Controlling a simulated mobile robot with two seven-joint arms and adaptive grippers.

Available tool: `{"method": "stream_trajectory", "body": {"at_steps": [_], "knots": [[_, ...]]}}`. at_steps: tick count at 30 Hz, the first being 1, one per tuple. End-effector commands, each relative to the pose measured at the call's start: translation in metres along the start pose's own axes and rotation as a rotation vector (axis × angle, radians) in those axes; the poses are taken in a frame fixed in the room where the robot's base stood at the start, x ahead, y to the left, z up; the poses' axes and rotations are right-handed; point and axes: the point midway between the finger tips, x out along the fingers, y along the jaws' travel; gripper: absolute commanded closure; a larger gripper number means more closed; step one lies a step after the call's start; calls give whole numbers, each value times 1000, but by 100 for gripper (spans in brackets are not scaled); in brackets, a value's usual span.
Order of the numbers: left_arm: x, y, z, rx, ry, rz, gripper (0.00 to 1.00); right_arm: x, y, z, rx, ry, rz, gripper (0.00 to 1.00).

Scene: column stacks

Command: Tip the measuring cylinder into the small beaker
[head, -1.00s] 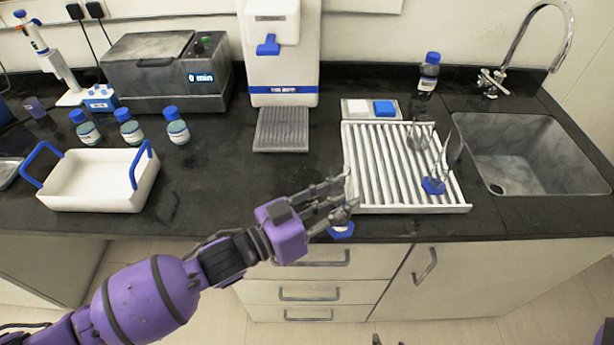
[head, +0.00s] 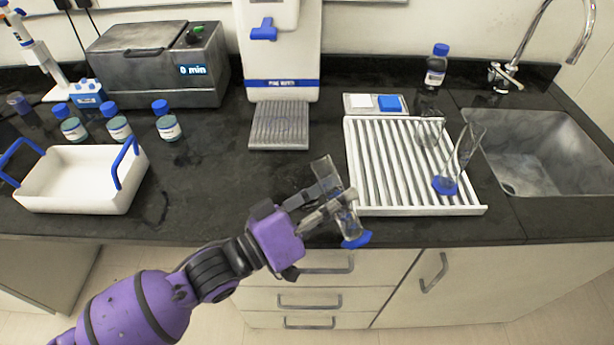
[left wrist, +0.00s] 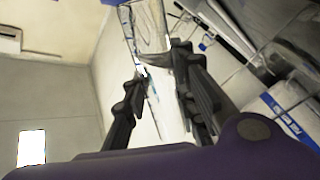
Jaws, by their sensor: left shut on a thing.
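My left gripper (head: 335,206) is shut on a clear measuring cylinder (head: 325,172) with a blue foot (head: 356,241). It holds the cylinder at the counter's front edge, left of the rack's front corner; the cylinder looks tilted, its foot toward the lower right. In the left wrist view the fingers (left wrist: 155,68) close on clear glass (left wrist: 150,28). A small clear glass vessel, seemingly the small beaker (head: 430,131), stands on the white ribbed rack (head: 480,209), apart from the gripper. Any liquid is too faint to tell. My right gripper is out of view.
Another clear cylinder with a blue foot (head: 445,185) stands on the rack, right of the beaker. A blue-capped bottle (head: 436,68) is behind the rack, the sink (head: 545,150) to its right. A white tray (head: 75,190) sits left.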

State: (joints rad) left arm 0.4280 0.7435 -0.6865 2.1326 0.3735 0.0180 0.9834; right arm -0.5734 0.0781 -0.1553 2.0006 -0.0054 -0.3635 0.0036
Motion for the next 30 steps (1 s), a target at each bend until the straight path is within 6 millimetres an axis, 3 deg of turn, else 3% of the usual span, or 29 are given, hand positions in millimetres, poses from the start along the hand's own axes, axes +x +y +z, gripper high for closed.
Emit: {"method": "stream_trajectory", "body": {"at_steps": [7, 13, 25, 30], "knots": [[-1, -4, 12, -162, 20, -1, 100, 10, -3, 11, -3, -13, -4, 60], [1, 6, 7, -286, 37, 1, 100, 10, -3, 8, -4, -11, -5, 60], [0, 4, 12, -456, 57, 0, 100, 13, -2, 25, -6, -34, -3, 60], [1, 6, 5, -498, 64, 2, 100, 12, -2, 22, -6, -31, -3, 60]]}}
